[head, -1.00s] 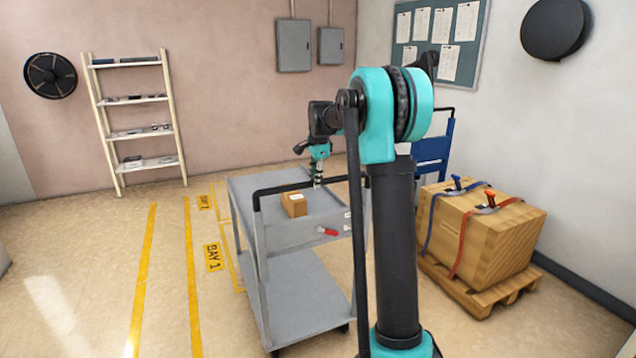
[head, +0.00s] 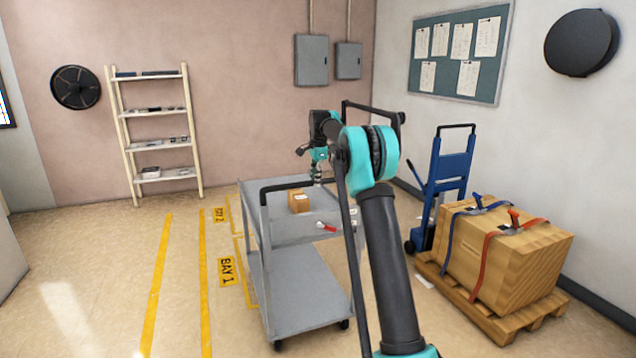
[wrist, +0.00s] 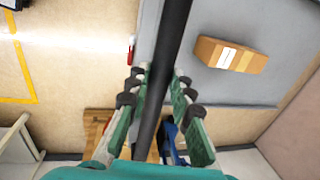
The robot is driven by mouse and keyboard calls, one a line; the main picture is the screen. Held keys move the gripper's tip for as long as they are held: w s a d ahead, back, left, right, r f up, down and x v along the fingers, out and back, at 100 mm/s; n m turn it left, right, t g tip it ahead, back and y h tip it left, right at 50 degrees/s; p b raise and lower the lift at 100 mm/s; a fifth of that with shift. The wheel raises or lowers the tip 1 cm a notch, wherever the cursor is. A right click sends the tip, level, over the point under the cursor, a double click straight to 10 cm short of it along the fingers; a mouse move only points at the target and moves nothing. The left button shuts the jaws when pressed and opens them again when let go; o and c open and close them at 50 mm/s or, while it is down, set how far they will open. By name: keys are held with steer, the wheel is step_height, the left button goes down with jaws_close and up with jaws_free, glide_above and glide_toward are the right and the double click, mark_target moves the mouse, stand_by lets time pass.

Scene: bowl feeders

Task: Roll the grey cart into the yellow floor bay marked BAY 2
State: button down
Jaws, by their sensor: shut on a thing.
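The grey cart (head: 297,291) stands left of my arm, with two shelves and a black handle (head: 262,205) at its near end. My gripper (head: 317,182) is at the handle bar. In the wrist view its fingers (wrist: 158,82) lie on both sides of the black handle bar (wrist: 170,40). Yellow floor marks lie left of the cart. The nearer label reads BAY 1 (head: 227,271). A farther label (head: 221,215) ends in a 2; its letters are hard to read. The cart hides part of the bay outlines.
A brown carton (head: 298,202) and a small red-and-white item (head: 327,226) are on the cart's top. A strapped crate (head: 510,255) on a pallet and a blue hand truck (head: 445,185) stand right. A shelf rack (head: 157,145) stands at the back wall. Floor left is clear.

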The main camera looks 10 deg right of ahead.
steer(key=shift+w, duration=0.2)
steer(key=c, duration=1.3)
jaws_free()
steer(key=shift+c, duration=0.2)
steer(key=shift+r, duration=0.1)
step_height(320, 180, up, 12)
steer(key=s, duration=0.2)
steer(key=shift+s+d+f, duration=0.2)
steer(key=shift+d, duration=0.05)
